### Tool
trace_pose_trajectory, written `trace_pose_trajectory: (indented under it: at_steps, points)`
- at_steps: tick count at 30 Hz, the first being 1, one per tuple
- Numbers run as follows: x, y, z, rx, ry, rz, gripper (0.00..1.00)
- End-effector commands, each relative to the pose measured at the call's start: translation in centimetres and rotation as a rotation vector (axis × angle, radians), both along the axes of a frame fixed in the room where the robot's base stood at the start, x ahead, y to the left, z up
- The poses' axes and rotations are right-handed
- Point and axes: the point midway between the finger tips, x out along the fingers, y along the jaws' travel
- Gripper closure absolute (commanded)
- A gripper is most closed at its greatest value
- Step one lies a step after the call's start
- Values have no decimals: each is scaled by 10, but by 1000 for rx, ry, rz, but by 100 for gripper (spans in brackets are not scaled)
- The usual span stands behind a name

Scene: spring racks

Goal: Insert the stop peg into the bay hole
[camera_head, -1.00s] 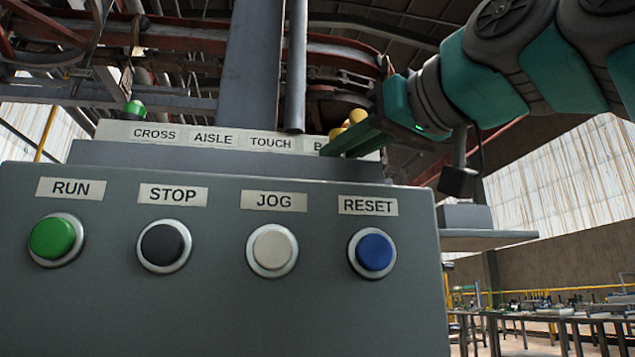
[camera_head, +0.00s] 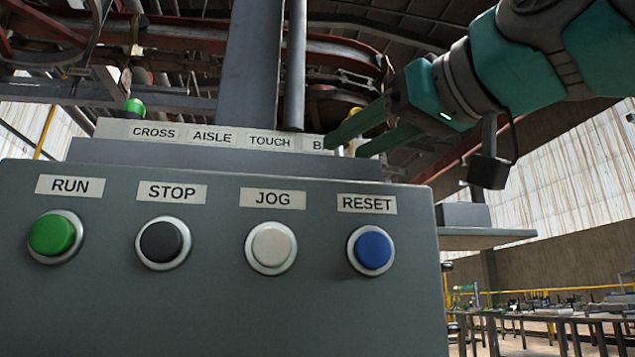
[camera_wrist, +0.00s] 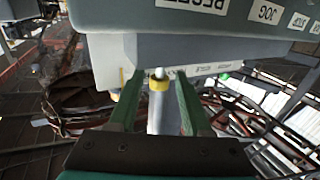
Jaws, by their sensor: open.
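My gripper (camera_head: 347,146) is open, its two long green fingers spread apart at the right end of the grey console's upper ledge. A yellow piece (camera_head: 354,115) shows partly behind the fingers. In the wrist view, a yellow collar with a pale tip (camera_wrist: 159,73) lies between the fingertips of my gripper (camera_wrist: 160,78), with gaps on both sides. A grey cylinder shows beyond it. The yellow piece may be the stop peg, but I cannot tell for sure. I cannot make out the bay hole.
The grey console (camera_head: 215,290) fills the front, with RUN, STOP, JOG and RESET buttons. Its label strip (camera_head: 212,137) is partly covered by my fingers. A grey post (camera_head: 250,65) and a thinner pole (camera_head: 297,65) rise behind. A grey shelf (camera_head: 487,240) juts out right.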

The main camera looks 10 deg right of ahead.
Motion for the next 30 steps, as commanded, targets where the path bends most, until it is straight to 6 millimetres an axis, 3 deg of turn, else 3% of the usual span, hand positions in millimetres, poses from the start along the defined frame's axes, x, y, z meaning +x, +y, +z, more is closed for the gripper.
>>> trace_pose_trajectory:
  at_steps: [9,30]
  points:
    - [-43,-19,1,0,-2,1,51]
    - [-46,-21,0,-1,0,1,51]
